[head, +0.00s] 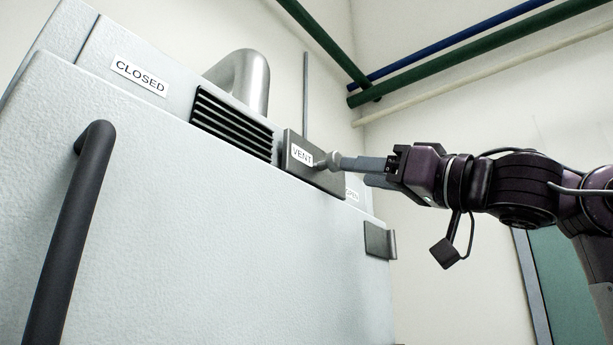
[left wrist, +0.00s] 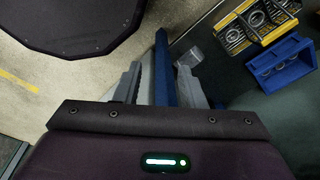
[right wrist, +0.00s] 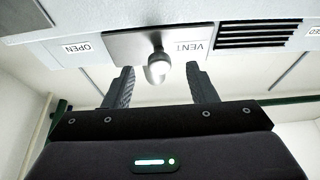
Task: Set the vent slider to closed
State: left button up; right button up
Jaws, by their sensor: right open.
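The vent slider (head: 300,149) is a grey plate marked VENT with a round knob (right wrist: 157,70) on it. In the head view it sits at the right end of the black slatted vent (head: 231,122), leaving the slats uncovered. The CLOSED label (head: 139,76) is left of the slats; the OPEN label (right wrist: 76,48) is at the slider's other side. My right gripper (right wrist: 158,82) is open, with its fingers on either side of the knob; contact cannot be told. My left gripper (left wrist: 161,78) is open and away from the slider, seen only in the left wrist view.
The pale grinder housing (head: 200,230) fills the left of the head view, with a dark bar handle (head: 75,230) and a metal pipe (head: 245,76) behind. In the left wrist view a blue bin (left wrist: 283,66) and a yellow-black rack (left wrist: 255,25) are at upper right.

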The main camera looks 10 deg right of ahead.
aim_at(340, 157)
jog(key=r+p, duration=0.2)
jog(key=shift+w+r+p, duration=0.25)
jog(key=shift+p, duration=0.05)
jog(key=shift+p+x, duration=0.7)
jog(key=shift+x, duration=0.3)
jog(key=shift+w+a+p, duration=0.3)
jog(key=shift+w+a, duration=0.6)
jog(key=shift+w, duration=0.1)
jog(key=shift+s+d+r, duration=0.1)
jog(key=shift+d, duration=0.05)
jog(key=shift+c, duration=0.6)
jog(key=shift+d, duration=0.1)
jog(key=shift+c, duration=1.4)
pick_arm(q)
jog(key=s+d+r, duration=0.2)
jog(key=s+r, duration=0.1)
jog(key=r, duration=0.2)
jog(key=shift+d, duration=0.25)
pick_arm(e)
jog(key=shift+s, duration=0.1)
grip_shut()
